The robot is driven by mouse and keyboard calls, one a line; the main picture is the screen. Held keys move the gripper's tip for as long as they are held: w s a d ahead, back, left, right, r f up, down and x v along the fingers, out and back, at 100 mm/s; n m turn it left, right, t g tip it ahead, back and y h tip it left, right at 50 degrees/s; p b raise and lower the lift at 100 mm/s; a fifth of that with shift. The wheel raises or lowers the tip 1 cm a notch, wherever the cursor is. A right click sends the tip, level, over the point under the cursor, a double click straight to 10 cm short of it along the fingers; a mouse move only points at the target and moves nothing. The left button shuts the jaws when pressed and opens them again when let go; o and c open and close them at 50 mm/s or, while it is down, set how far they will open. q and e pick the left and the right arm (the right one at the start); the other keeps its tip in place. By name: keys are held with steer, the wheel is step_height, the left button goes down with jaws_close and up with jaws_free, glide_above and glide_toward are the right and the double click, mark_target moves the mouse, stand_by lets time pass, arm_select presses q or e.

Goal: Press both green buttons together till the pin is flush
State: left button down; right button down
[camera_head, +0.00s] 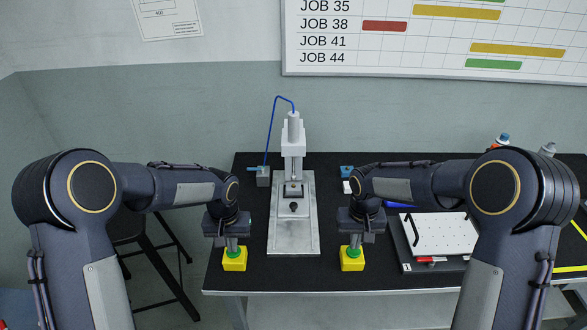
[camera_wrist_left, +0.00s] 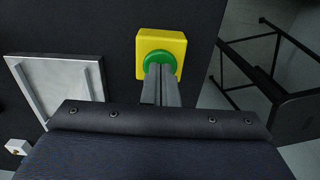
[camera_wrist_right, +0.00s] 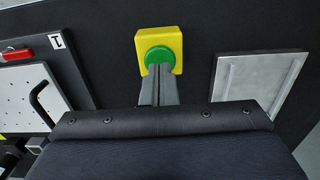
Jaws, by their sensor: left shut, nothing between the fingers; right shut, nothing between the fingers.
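My left gripper (camera_head: 232,244) is shut, pointing down at the left green button (camera_head: 240,249); that button also shows in the left wrist view (camera_wrist_left: 157,61). My right gripper (camera_head: 354,241) is shut, pointing down at the right green button (camera_head: 346,251), also in the right wrist view (camera_wrist_right: 159,57). The fingertips are over or touching the buttons; I cannot tell if the buttons are pressed. The pin is too small to make out at the screwdriver's foot.
The metal base plate (camera_head: 293,238) of the gantry lies between the two boxes. A dark stool (camera_head: 160,262) stands left of the table.

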arm_select(q)
steer(key=shift+f, duration=0.1)
arm_select(e)
steer(key=shift+f, duration=0.85)
arm_select(q)
steer(key=shift+f, duration=0.2)
arm_select(e)
steer(key=shift+f, duration=0.25)
stand_by(2.3)
